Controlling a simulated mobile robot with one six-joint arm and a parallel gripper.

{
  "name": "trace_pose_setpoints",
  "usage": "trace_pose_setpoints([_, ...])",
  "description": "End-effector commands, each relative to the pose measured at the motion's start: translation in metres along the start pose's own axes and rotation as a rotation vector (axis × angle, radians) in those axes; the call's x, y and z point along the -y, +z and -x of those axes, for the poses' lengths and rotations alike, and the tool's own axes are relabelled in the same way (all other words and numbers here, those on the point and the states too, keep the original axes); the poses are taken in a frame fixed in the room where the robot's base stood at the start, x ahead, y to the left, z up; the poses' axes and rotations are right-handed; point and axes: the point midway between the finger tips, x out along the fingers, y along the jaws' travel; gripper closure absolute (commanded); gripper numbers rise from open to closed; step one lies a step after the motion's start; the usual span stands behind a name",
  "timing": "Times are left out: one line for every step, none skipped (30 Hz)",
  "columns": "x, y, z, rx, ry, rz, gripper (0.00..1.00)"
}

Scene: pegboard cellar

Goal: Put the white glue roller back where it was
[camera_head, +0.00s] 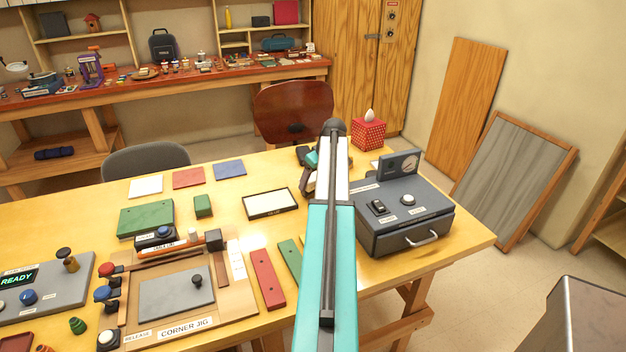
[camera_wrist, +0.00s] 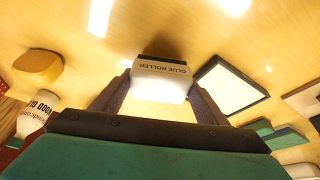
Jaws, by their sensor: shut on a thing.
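The white glue roller (camera_wrist: 160,82), with "GLUE ROLLER" on its side and a dark end, is between the two fingers of my gripper (camera_wrist: 160,98) in the wrist view. My gripper is shut on it, above the yellow table. In the head view my gripper (camera_head: 308,172) is mostly behind my arm, and I cannot make out the roller clearly there. A white pad in a black frame (camera_head: 270,204) lies on the table just left of my gripper. It also shows right of the roller in the wrist view (camera_wrist: 231,85). I cannot tell whether the roller touches the table.
A dark grey machine with a gauge (camera_head: 402,215) stands close to the right of my arm. A red dotted box (camera_head: 368,134) is behind it. The corner jig (camera_head: 175,297) and a control panel (camera_head: 45,290) are at left. A wood glue bottle (camera_wrist: 36,118) shows in the wrist view.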

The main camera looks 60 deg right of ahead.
Motion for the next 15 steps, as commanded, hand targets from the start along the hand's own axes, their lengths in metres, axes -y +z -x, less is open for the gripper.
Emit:
trace_pose_setpoints([0.0004,0.0007,-0.0017,0.000,-0.001,0.000,0.54])
trace_pose_setpoints([0.0005,0.0013,-0.0030,0.000,-0.001,0.000,0.54])
trace_pose_setpoints([0.0004,0.0017,-0.0042,0.000,-0.001,0.000,0.54])
trace_pose_setpoints([0.0004,0.0018,-0.0047,0.000,-0.001,0.000,0.54])
trace_pose_setpoints([0.0004,0.0019,-0.0049,0.000,-0.001,0.000,0.54])
trace_pose_setpoints([0.0003,0.0018,-0.0049,0.000,0.000,0.000,0.54])
trace_pose_setpoints([0.0003,0.0018,-0.0049,0.000,0.000,0.000,0.54])
trace_pose_setpoints([0.0003,0.0017,-0.0049,0.000,0.000,0.000,0.54])
trace_pose_setpoints([0.0003,0.0017,-0.0049,0.000,0.000,0.000,0.54])
trace_pose_setpoints([0.0003,0.0017,-0.0048,0.000,0.000,0.000,0.54])
trace_pose_setpoints([0.0004,0.0017,-0.0049,0.000,0.000,0.000,0.54])
trace_pose_setpoints([0.0004,0.0019,-0.0054,0.000,0.000,0.000,0.54])
trace_pose_setpoints([0.0004,0.0022,-0.0061,0.000,0.000,0.000,0.54])
trace_pose_setpoints([0.0005,0.0025,-0.0067,0.000,0.000,0.000,0.54])
trace_pose_setpoints([0.0005,0.0029,-0.0076,0.000,-0.001,0.000,0.54])
